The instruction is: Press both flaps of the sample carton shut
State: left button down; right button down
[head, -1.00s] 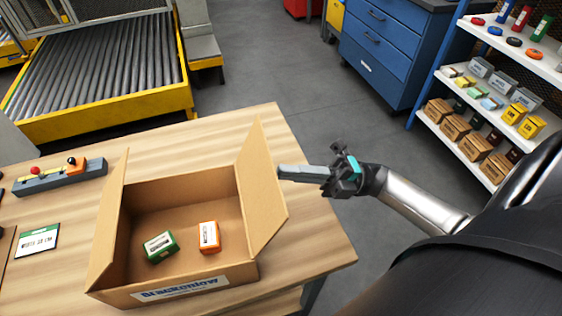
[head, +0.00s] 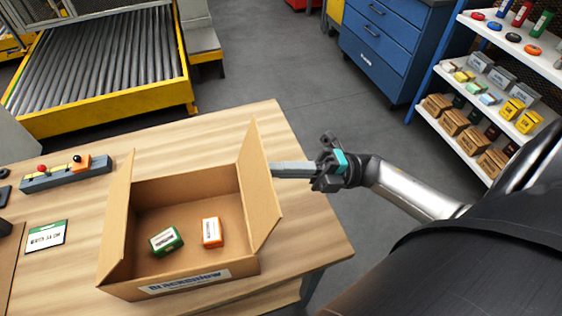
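The sample carton (head: 190,183) is an open brown box on the wooden table. Its left flap (head: 117,215) and right flap (head: 258,190) both stand up, the right one leaning outward. A green-and-white box (head: 165,241) and an orange-and-white box (head: 212,232) lie inside on the carton floor. My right gripper (head: 275,170) comes in from the right, its fingers pointing left at the outer side of the right flap. Its tip is at the flap's edge in the picture; I cannot tell whether it touches. Its fingers look closed together, with nothing between them. My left gripper is out of view.
A roller conveyor (head: 95,70) stands behind the table. Blue drawers (head: 390,40) and a stocked shelf (head: 490,100) stand at right. The table right of the carton is bare.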

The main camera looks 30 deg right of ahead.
aim_at(264, 162)
jog(key=a+r+h+p, duration=0.1)
jog(key=h+p, duration=0.1)
jog(key=p, duration=0.2)
jog(key=w+a+r+g+h+p, duration=0.1)
jog(key=a+h+p, duration=0.1)
jog(key=p, duration=0.2)
jog(key=shift+a+r+p, duration=0.1)
jog(key=shift+r+p, duration=0.3)
jog(key=a+h+p, duration=0.1)
jog(key=p, duration=0.1)
jog(key=w+a+g+h+p, duration=0.1)
jog(key=p, duration=0.1)
jog(key=shift+a, duration=0.3)
jog(key=shift+f+x, duration=0.15)
jog(key=shift+x, duration=1.05)
jog(key=shift+f+x, duration=0.1)
jog(key=shift+x, duration=1.1)
